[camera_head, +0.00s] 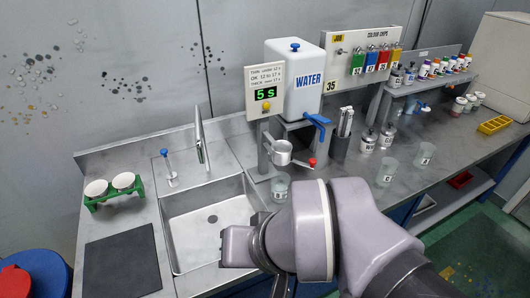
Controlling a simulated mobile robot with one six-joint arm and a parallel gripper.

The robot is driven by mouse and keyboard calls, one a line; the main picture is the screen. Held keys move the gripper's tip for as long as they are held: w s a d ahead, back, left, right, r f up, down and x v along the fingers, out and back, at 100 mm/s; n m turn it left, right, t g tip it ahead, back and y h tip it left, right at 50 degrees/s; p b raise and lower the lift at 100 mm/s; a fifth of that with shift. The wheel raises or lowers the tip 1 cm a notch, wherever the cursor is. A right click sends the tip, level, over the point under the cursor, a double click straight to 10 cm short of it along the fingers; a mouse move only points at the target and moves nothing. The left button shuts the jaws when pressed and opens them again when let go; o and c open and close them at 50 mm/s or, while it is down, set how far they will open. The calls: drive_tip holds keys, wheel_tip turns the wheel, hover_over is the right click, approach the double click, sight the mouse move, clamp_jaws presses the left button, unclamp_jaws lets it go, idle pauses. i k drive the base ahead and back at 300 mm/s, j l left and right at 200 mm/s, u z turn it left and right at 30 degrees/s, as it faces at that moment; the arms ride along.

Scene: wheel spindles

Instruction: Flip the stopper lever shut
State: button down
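A metal flow cup (281,153) hangs in a bracket on the post below the timer display. A short lever with a red knob (311,162) sticks out to its right; I take this as the stopper lever. Whether it is open or shut is too small to tell. A clear beaker (280,187) stands below the cup, partly hidden by my arm. My arm's grey-purple wrist is in the foreground, in front of the sink's right edge. Of my gripper, only dark parts show at the bottom (281,286); its fingertips are not clear and the lever is apart from it.
A white water tank (293,80) with a blue tap handle (317,120) stands behind the cup. The timer (265,93) reads 5 s. The sink (211,220) is empty. Clear beakers, including one beaker (387,171), and bottles stand right. A green rack (113,189) holds white cups left.

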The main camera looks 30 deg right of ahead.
sight(312, 161)
drive_tip(key=i+l, duration=0.1)
drive_tip(key=l, duration=0.65)
drive_tip(key=i+l, duration=0.15)
drive_tip(key=l, duration=0.2)
drive_tip(key=i+l, duration=0.1)
drive_tip(key=l, duration=0.3)
drive_tip(key=k+z, duration=0.05)
